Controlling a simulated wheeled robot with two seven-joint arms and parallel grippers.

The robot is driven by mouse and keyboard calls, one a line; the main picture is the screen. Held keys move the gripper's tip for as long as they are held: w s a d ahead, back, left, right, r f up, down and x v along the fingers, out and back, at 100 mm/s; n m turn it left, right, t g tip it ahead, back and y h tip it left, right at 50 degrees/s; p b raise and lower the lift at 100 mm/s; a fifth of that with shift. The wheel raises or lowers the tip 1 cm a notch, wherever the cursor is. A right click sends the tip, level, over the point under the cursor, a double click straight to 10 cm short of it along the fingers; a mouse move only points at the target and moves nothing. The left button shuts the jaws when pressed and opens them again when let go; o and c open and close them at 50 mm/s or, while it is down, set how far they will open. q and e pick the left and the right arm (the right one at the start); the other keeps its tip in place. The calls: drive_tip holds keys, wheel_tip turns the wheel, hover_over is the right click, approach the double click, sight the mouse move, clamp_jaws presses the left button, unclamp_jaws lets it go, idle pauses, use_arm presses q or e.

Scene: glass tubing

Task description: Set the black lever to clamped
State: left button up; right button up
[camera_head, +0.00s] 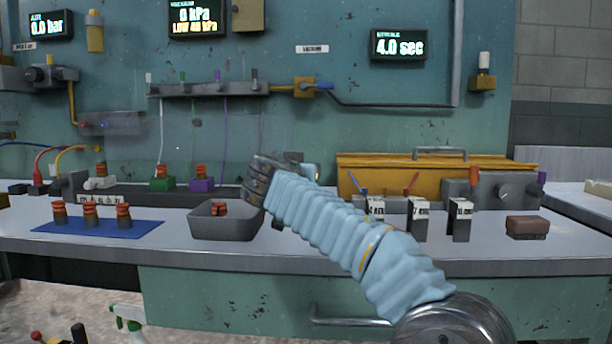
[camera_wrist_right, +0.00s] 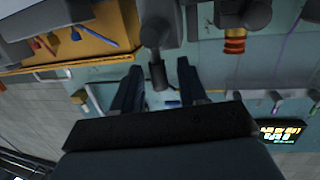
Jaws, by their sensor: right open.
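In the right wrist view, a dark lever (camera_wrist_right: 158,74) stands between the two fingers of my right gripper (camera_wrist_right: 160,66). It joins a grey body at the top of that view. The fingers are open, one on each side, with a gap visible on both sides. In the head view, my right gripper (camera_head: 278,170) is over the bench behind the grey bin, at the end of the blue-sleeved arm. There the gripper and sleeve hide the lever. I cannot tell whether the lever is at its clamped setting. My left gripper is not in view.
A grey bin (camera_head: 224,228) with a copper-banded piece in it stands left of my arm. A blue mat (camera_head: 140,229) holds banded pieces. A yellow case (camera_head: 430,162) and several labelled blocks are on the right. A brown block (camera_head: 527,227) lies farther right.

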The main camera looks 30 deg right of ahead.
drive_tip(key=b+v, duration=0.1)
drive_tip(key=v, duration=1.1)
drive_tip(key=shift+s+a+b, duration=0.2)
drive_tip(key=shift+s+b, duration=0.05)
drive_tip(key=shift+b, duration=0.1)
